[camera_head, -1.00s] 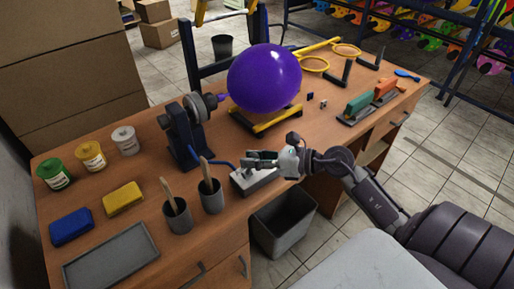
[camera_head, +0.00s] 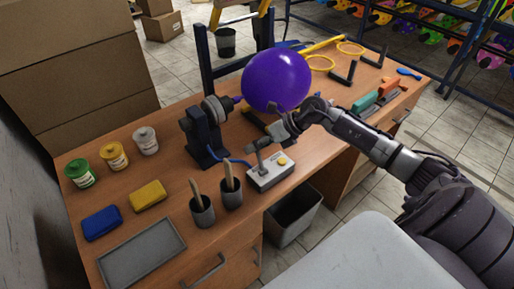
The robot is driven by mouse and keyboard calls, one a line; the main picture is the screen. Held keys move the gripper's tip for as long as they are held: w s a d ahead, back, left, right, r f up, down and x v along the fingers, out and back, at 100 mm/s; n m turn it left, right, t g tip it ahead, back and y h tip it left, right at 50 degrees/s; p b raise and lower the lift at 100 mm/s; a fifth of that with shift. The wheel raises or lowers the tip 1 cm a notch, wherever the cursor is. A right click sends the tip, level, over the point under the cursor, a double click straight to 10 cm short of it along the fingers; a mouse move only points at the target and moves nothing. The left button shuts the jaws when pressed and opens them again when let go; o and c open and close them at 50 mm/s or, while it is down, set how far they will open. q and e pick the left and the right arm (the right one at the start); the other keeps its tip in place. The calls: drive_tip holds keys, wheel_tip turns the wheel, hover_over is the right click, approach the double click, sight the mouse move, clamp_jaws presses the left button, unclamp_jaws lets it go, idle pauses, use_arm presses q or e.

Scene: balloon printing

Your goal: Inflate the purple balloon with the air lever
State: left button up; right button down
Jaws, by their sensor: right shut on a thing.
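The purple balloon (camera_head: 277,80) is round and full, at the nozzle of the dark inflating machine (camera_head: 203,135) on the desk. The air lever (camera_head: 258,156) stands up from a grey box with a yellow button (camera_head: 270,176) near the desk's front edge. A blue hose links box and machine. My right gripper (camera_head: 268,138) comes in from the right, over the box and in front of the balloon. It is shut at the top of the lever; the fingers partly hide the grip. My left gripper is out of view.
Paint jars (camera_head: 113,156), sponges (camera_head: 149,195), a grey tray (camera_head: 143,254) and two brush cups (camera_head: 202,211) are on the left. A bin (camera_head: 292,214) stands below the front edge.

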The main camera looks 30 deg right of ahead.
drive_tip(key=shift+w, duration=0.1)
drive_tip(key=shift+w+f, duration=0.15)
drive_tip(key=shift+w, duration=0.05)
drive_tip(key=c, duration=0.8)
unclamp_jaws()
drive_tip(key=shift+w, duration=0.15)
drive_tip(key=shift+v, duration=6)
drive_tip(key=shift+f, duration=0.1)
